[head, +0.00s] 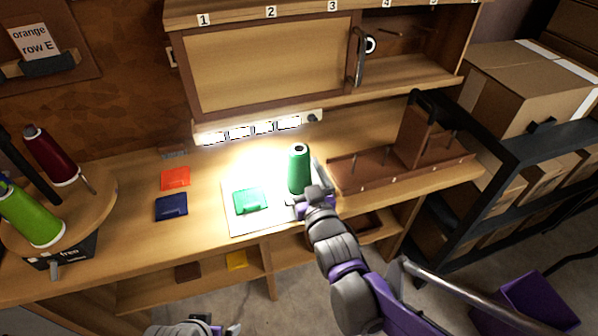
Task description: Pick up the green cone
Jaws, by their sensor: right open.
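A dark green cone (299,168) stands upright on a pale mat (238,222) on the workbench, under a bright lamp strip. My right gripper (305,188) is open at the cone's lower right side, with one finger near its base and the other along its right side. I cannot tell whether either finger touches it. A lime green cone (32,217) leans on a round wooden stand (93,205) at the far left. Part of my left gripper (215,328) shows at the bottom edge, away from the cones; its jaw state is unclear.
A green card (250,200) lies left of the dark green cone, with red (175,178) and blue (171,207) cards further left. A brown rack (400,166) with pegs stands right of it. A wooden cabinet (270,70) overhangs the back. A dark red cone (52,158) is on the stand.

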